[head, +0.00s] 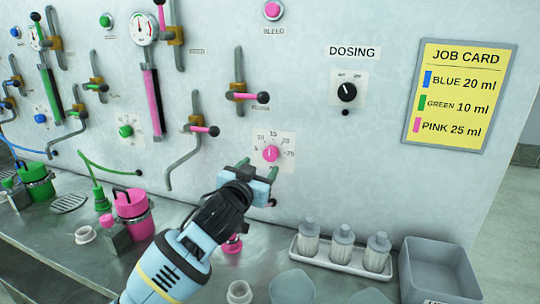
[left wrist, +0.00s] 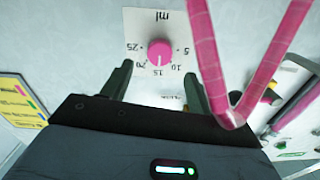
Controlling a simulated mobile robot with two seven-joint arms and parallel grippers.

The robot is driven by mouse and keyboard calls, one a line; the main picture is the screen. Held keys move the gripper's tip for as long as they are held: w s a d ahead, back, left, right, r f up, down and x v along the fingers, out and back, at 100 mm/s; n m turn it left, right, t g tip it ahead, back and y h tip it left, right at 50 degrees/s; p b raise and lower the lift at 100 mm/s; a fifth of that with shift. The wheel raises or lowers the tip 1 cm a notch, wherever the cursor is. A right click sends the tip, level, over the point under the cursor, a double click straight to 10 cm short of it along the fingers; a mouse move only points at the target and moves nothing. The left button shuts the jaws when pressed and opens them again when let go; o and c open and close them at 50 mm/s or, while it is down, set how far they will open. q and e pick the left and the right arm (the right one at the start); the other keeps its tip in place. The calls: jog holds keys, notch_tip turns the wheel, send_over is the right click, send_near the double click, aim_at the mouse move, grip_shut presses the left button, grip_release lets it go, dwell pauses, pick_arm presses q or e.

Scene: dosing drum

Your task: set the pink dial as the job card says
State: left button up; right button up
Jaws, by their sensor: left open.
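The pink dial (head: 270,153) sits on a white scale plate on the wall panel, marked 5 to 25. In the left wrist view the pink dial (left wrist: 160,53) appears upside down, and its pale mark seems to point near 15. My left gripper (head: 257,168) is open and empty, just below and in front of the dial. In the left wrist view its two fingers (left wrist: 157,84) stand apart, short of the dial. The yellow job card (head: 459,96) at the right reads blue 20 ml, green 10 ml, pink 25 ml. My right gripper is not in view.
A pink-handled lever (head: 247,96) sticks out above the dial. A black dosing knob (head: 346,92) is to its right. Below, a tray of bottles (head: 340,256), a grey bin (head: 440,270) and a pink pot (head: 132,208) stand on the steel bench. A pink tube (left wrist: 208,60) passes close in the left wrist view.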

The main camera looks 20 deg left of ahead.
aim_at(269, 155)
pick_arm(q)
jog(key=shift+w+d, duration=0.15)
jog(key=shift+w, duration=3.7)
jog(key=c, duration=1)
